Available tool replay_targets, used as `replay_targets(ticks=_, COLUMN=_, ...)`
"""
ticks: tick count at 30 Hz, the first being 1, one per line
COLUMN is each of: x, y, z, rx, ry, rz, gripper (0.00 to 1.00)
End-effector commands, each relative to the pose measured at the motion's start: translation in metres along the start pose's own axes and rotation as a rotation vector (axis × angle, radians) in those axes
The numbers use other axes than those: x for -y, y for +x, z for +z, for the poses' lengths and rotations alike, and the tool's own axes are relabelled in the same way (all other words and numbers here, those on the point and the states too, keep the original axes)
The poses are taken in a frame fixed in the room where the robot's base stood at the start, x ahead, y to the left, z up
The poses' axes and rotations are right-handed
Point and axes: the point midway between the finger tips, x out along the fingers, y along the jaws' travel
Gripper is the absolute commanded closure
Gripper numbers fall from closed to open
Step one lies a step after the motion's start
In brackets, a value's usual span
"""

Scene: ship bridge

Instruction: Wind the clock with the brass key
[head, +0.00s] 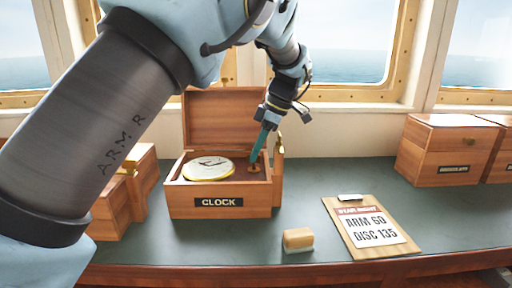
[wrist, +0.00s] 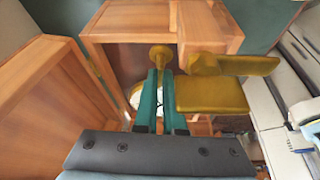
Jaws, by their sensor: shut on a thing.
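The clock box (head: 219,207), a wooden case labelled CLOCK, stands on the dark green counter with its lid (head: 225,115) raised. A round pale dial with a gold rim (head: 207,169) sits in its left part. My gripper (head: 255,160) points down into the right part of the box, beside the dial. Its teal fingers (wrist: 159,80) are shut on a small brass piece with a round end (wrist: 160,51), which looks like the brass key. The fingers hide part of it and part of the dial. I cannot tell whether the key sits in a hole.
A brass latch (wrist: 212,95) sticks out from the box's side. A clipboard (head: 366,228) reading ARM 60, DISC 135 and a small tan block (head: 298,240) lie in front. Closed wooden boxes (head: 447,150) stand at right, another wooden box (head: 112,210) at left.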

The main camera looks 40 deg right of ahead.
Motion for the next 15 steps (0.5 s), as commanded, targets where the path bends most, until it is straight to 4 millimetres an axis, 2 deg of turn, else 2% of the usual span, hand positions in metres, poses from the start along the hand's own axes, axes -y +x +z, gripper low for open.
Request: replay_targets(ticks=15, x=0.0003, y=0.0004, z=0.0014, rx=0.003, ry=-0.045, rz=-0.02, gripper=1.0)
